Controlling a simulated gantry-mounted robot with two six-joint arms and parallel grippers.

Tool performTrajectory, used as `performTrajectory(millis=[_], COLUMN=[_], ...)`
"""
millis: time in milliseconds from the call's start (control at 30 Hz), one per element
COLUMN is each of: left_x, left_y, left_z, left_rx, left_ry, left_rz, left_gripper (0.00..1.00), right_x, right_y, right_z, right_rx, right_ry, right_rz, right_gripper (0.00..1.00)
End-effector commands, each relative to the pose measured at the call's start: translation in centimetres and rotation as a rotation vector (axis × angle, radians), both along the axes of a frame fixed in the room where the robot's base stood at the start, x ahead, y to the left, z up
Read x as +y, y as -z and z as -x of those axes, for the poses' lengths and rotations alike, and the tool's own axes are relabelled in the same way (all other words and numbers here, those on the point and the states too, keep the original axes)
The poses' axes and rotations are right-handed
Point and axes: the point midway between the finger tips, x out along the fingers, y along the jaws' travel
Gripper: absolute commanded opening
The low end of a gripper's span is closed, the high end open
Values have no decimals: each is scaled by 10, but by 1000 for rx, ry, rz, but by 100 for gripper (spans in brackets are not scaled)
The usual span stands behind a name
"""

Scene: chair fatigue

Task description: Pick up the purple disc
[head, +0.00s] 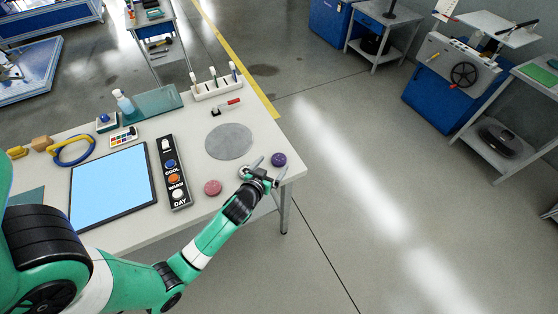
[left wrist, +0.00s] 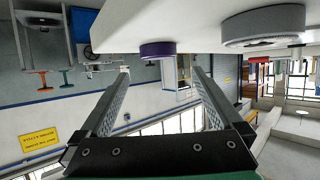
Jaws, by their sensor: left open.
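The purple disc (head: 278,159) lies on the white table near its right edge. My left gripper (head: 268,169) is open and empty, low beside the disc, on its near side. In the left wrist view the purple disc (left wrist: 158,50) shows beyond the fingertips, sideways between them and a little above them in the picture. The two fingers (left wrist: 161,70) stand wide apart there with nothing between them. The right gripper does not show.
A pink disc (head: 212,187) lies left of my left gripper, and a large grey round plate (head: 229,141) lies behind it. A black panel with labelled discs (head: 174,172) and a blue-topped board (head: 112,187) lie further left. The table's right edge is close.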

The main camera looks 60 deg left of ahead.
Motion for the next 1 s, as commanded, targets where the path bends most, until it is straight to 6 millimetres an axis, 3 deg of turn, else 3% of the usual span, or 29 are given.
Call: performTrajectory(millis=[233, 400, 600, 1000], left_x=[17, 29, 29, 29], left_y=[24, 28, 27, 27], left_z=[-20, -33, -34, -33], left_rx=[-1, -2, -1, -1], left_ry=[0, 0, 0, 0], left_rz=[0, -1, -1, -1], left_gripper=[100, 100, 100, 28], right_x=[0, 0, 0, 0], right_y=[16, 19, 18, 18], right_z=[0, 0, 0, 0], right_rx=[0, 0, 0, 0], right_ry=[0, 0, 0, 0], right_rz=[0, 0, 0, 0], right_gripper=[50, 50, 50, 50])
